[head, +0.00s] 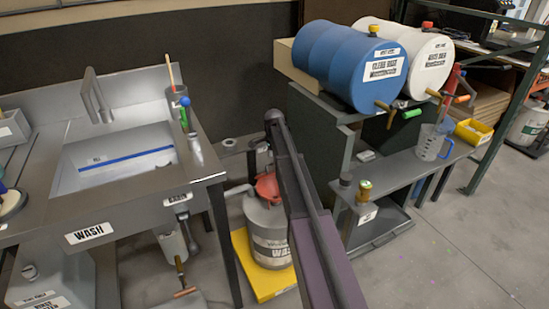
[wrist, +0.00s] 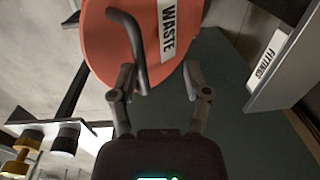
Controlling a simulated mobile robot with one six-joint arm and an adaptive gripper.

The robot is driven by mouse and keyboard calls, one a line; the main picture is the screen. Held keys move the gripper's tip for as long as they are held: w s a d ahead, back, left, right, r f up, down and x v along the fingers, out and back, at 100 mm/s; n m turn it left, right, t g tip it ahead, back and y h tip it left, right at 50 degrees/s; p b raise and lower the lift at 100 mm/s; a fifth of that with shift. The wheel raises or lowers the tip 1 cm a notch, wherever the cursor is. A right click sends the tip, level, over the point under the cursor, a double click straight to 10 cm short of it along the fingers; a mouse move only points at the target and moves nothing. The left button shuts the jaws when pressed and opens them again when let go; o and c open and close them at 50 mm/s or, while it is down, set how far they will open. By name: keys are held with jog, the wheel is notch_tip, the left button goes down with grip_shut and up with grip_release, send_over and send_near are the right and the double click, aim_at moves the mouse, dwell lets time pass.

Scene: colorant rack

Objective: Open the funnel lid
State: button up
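The funnel lid (wrist: 110,45) is a round orange-red disc with a white WASTE label and a dark bent handle (wrist: 138,50). It fills the upper middle of the wrist view. My gripper (wrist: 158,68) is open, with its fingers spread in front of the lid. The handle's lower end lies between the fingers, close to the left one; I cannot tell whether they touch. In the head view the red funnel (head: 267,186) sits on top of a grey waste drum (head: 268,225). My arm hides part of the drum, and my fingers cannot be made out there.
The drum stands on a yellow base (head: 255,265) between the wash sink (head: 120,160) and the rack with a blue barrel (head: 350,62). A grey shelf (head: 405,170) is on the right. A FITTINGS bin (wrist: 275,65) is close on the right in the wrist view.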

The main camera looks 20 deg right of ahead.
jog(key=shift+r, duration=0.1)
dwell(0.4)
jog(key=w+r+p, duration=0.3)
jog(key=r+p, duration=0.4)
jog(key=w+r+p, duration=0.4)
jog(key=r+p, duration=0.3)
jog(key=shift+a, duration=0.45)
dwell(1.6)
dwell(0.5)
jog(key=s+a+r+n+p, duration=0.3)
jog(key=s+a+n, duration=0.2)
jog(key=s, duration=0.9)
jog(key=s+a+r+n+p, duration=0.3)
jog(key=s+a+n, duration=0.2)
jog(key=s, duration=0.8)
jog(key=s+a+r+n+p, duration=0.3)
jog(key=s+n, duration=0.3)
jog(key=s, duration=0.8)
jog(key=shift+s+a+r+n+g+p, duration=0.2)
jog(key=shift+s+a+n+g+p, duration=0.15)
jog(key=shift+a, duration=0.55)
jog(key=shift+w, duration=0.1)
